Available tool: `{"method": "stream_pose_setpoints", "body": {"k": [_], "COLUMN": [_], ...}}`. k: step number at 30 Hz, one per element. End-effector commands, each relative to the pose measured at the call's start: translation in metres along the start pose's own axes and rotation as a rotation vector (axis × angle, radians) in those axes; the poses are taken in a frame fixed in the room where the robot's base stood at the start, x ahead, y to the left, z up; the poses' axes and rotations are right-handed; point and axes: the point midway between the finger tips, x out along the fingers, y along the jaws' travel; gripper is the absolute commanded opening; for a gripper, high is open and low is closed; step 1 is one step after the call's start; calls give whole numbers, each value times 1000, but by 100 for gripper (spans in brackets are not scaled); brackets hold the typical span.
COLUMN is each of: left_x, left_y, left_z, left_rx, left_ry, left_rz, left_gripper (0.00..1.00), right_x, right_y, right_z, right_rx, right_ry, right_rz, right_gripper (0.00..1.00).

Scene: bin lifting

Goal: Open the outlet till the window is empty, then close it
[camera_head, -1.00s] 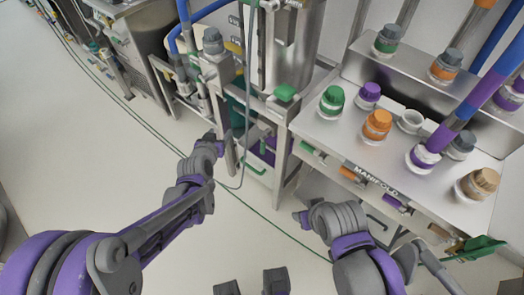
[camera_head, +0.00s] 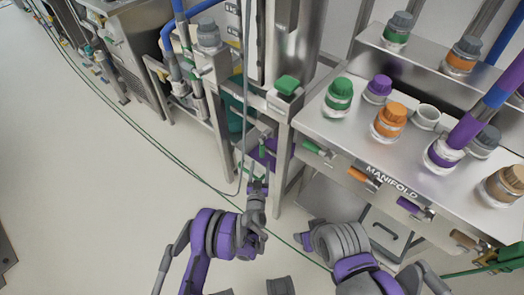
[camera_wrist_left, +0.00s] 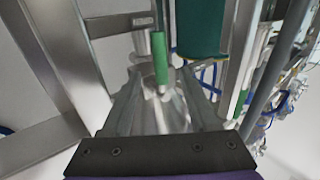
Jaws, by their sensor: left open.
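A stainless steel vessel (camera_head: 282,45) stands in the upper middle of the head view. Below it, a small green handle (camera_head: 263,152) shows in the frame under the bench; I cannot tell whether it belongs to the outlet. My left gripper (camera_head: 257,187) is just below that area, pointing up at it. In the left wrist view my left gripper (camera_wrist_left: 162,100) has its fingers apart. A green handle (camera_wrist_left: 160,58) with a metal end lies just beyond and between the fingertips, with no clear grip. The window cannot be made out.
The manifold bench (camera_head: 340,135) stands to the right, with several capped ports and coloured handles along its front. A green-topped block (camera_head: 287,85) sits at its left corner. A steel post (camera_wrist_left: 62,60) stands left of the fingers. Floor at left is clear, crossed by a cable.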

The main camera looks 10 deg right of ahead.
Motion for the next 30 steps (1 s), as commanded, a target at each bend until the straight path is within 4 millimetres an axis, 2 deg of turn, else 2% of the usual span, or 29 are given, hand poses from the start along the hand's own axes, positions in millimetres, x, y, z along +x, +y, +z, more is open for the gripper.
{"method": "stream_pose_setpoints", "body": {"k": [6, 12, 18, 26, 30], "left_x": [43, 75, 88, 89, 89], "left_y": [-1, -1, -1, -1, -1], "left_z": [1, 1, 0, 0, 0], "left_rx": [0, 0, 0, 0, 0], "left_ry": [-2, -2, -2, -2, -2], "left_rz": [0, 0, 1, 1, 1], "left_gripper": [61, 61, 61, 61, 37], "right_x": [4, 8, 9, 9, 9], "right_y": [0, 0, 0, 0, 0], "right_z": [1, 2, 3, 3, 3], "right_rx": [0, 0, 0, 0, 0], "right_ry": [-1, -3, -3, -3, -3], "right_rz": [0, 0, 0, 0, 0], "right_gripper": [57, 57, 57, 57, 57]}}
